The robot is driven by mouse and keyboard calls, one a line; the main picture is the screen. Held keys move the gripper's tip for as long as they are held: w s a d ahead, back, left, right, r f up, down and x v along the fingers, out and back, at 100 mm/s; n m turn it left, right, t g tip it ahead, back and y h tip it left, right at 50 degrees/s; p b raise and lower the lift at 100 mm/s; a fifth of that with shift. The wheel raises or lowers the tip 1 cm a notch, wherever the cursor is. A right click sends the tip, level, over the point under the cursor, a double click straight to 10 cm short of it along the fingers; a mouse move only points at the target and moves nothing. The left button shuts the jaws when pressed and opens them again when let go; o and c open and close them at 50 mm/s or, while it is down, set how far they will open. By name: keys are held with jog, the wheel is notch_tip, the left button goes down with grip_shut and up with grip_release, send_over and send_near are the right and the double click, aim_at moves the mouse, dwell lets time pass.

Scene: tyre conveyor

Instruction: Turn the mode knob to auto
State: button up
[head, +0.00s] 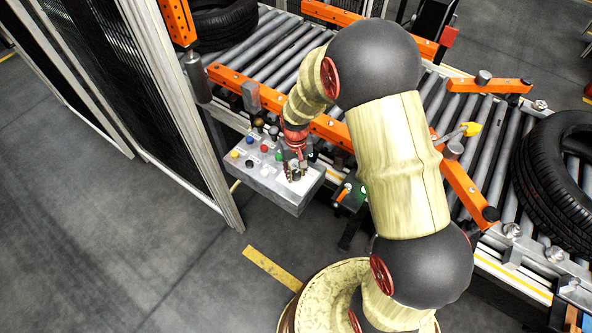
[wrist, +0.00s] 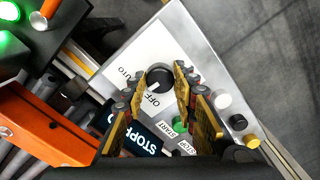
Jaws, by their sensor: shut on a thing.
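The grey control panel (head: 262,174) stands beside the conveyor in the head view, with my gripper (head: 294,170) reaching down onto its right part. In the wrist view, the black round mode knob (wrist: 159,74) sits on a white plate (wrist: 141,57) with an OFF label and a partly cut label that seems to read AUTO. A light pointer mark on the knob faces towards the OFF label. My gripper (wrist: 164,77) is shut on the knob, one finger on each side of it. The fingers hide part of the plate.
A green button (wrist: 180,125) and white, black and yellow buttons sit beside the knob. A roller conveyor (head: 482,150) with orange rails carries tyres (head: 556,170). A dark mesh fence (head: 130,90) stands left of the panel. Floor in front is clear.

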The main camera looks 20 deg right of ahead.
aim_at(296, 173)
jog(key=m, duration=0.4)
jog(key=shift+m, duration=0.3)
jog(key=shift+w+m+p, duration=0.1)
jog(key=shift+m+p, duration=0.2)
jog(key=shift+m, duration=1.6)
jog(key=o, duration=1.1)
jog(key=shift+o, duration=0.2)
notch_tip(296, 173, up, 12)
